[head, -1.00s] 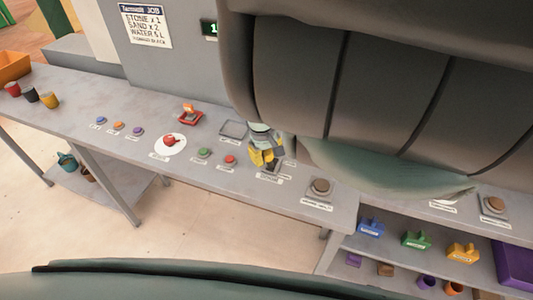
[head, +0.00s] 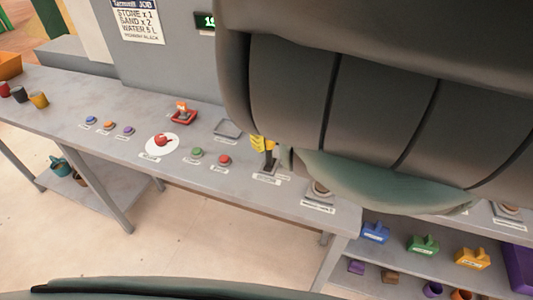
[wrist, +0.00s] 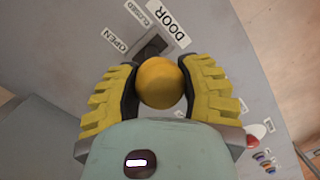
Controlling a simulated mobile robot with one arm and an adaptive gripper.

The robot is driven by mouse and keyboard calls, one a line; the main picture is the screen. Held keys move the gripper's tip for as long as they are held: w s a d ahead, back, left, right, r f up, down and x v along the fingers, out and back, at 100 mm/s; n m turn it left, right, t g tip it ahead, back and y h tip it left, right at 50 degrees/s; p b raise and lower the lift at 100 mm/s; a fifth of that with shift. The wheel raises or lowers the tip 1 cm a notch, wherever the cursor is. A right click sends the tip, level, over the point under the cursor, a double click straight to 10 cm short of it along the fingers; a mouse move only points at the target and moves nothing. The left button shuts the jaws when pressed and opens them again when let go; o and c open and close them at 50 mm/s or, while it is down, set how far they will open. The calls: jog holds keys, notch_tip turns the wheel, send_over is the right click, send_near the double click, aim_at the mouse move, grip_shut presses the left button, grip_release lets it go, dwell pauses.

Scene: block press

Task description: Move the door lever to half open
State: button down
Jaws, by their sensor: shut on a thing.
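The door lever has a round yellow knob (wrist: 160,84) and a dark base (wrist: 152,44) beside the labels DOOR, CLOSED and OPEN in the wrist view. My gripper (wrist: 163,70) has its two yellow fingers closed on either side of the knob. In the head view the lever's dark shaft (head: 269,160) rises from its base on the bench, and my gripper (head: 261,145) is at its top. My arm hides part of the gripper there. The lever's exact angle between the labels cannot be told.
A green button (head: 197,153) and a red button (head: 224,160) sit left of the lever on the bench (head: 100,160). A brown button (head: 320,188) to the right is partly hidden by my arm. An empty tray (head: 228,129) lies behind.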

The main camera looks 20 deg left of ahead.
jog(key=w+b, duration=0.1)
jog(key=b, duration=0.1)
jog(key=shift+w+f+b, duration=0.15)
jog(key=shift+w+b, duration=0.05)
jog(key=shift+b, duration=0.2)
jog(key=shift+w+r, duration=0.15)
jog(key=shift+r, duration=0.1)
jog(key=c, duration=0.8)
grip_release()
jog(key=shift+w+r, duration=0.1)
jog(key=o, duration=0.3)
jog(key=shift+o, duration=0.2)
notch_tip(320, 180, up, 12)
jog(key=w, duration=0.1)
jog(key=shift+w+a, duration=0.35)
jog(key=shift+a, duration=0.05)
